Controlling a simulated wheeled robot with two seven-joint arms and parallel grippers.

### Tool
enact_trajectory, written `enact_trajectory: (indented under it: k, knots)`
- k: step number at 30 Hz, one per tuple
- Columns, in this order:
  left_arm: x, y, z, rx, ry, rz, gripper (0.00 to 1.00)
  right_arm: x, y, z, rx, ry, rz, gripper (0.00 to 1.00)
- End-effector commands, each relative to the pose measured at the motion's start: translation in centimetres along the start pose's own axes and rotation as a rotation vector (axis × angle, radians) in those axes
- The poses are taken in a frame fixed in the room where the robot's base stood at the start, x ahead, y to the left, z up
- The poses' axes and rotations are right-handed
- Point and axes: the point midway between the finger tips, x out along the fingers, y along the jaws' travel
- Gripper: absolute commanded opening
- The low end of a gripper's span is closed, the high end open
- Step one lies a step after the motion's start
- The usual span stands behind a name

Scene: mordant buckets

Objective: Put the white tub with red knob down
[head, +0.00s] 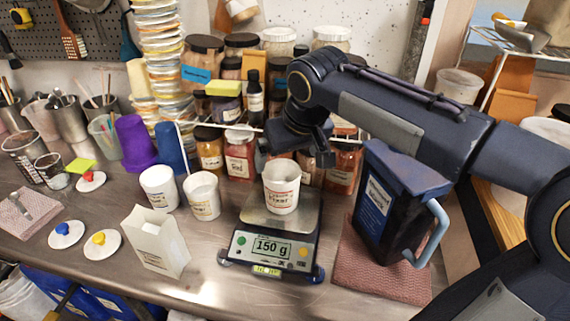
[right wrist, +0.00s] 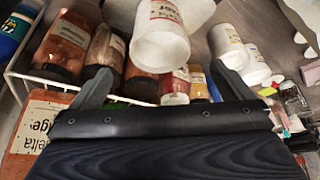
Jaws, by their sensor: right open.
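An open white tub (head: 282,188) with a printed label stands upright on the scale's plate (head: 262,214); I see no knob on it. My right gripper (head: 297,157) is just above and behind this tub, open and empty. In the right wrist view, the tub (right wrist: 160,45) shows past the spread fingertips (right wrist: 165,83), apart from both. A white lid with a red knob (head: 91,181) lies at the left of the table. My left gripper is not in view.
The scale display (head: 265,247) reads 150 g. Two white tubs (head: 160,188) (head: 203,196) and a white paper carton (head: 155,242) stand left of it. A dark jug (head: 388,205) stands on a reddish towel at right. Jars crowd the back. Blue-knob (head: 66,235) and yellow-knob (head: 101,243) lids lie left.

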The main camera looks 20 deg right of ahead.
Motion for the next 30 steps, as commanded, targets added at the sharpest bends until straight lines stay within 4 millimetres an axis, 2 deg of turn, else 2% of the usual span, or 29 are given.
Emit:
enact_trajectory:
  k: [3, 7, 10, 11, 13, 15, 18, 21, 25, 30]
  knots:
    - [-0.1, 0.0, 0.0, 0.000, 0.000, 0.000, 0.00, -1.0, 0.0, 0.0, -0.001, 0.001, 0.000, 1.00]
    - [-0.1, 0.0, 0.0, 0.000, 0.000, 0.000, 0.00, -1.3, 0.0, 0.2, 0.000, -0.001, -0.001, 1.00]
    - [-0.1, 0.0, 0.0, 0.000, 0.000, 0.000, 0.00, -1.3, 0.3, 1.9, 0.007, -0.001, -0.016, 1.00]
    - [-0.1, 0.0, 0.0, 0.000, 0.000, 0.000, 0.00, -1.3, 0.5, 2.9, 0.011, -0.002, -0.026, 1.00]
    - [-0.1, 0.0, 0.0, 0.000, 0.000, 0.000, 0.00, -1.1, 0.8, 6.2, 0.030, -0.003, -0.059, 1.00]
    - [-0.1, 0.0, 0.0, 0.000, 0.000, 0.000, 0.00, -0.6, 0.8, 10.2, 0.059, 0.001, -0.106, 1.00]
    - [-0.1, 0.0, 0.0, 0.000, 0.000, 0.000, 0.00, 0.7, 0.1, 15.7, 0.113, 0.013, -0.181, 1.00]
    - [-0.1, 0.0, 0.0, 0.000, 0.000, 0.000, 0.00, 2.0, -0.9, 20.0, 0.168, 0.034, -0.247, 1.00]
    - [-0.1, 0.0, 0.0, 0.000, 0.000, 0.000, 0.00, 3.3, -2.2, 23.2, 0.215, 0.054, -0.302, 1.00]
    - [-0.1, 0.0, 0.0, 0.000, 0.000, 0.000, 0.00, 3.7, -2.7, 24.1, 0.231, 0.061, -0.321, 1.00]
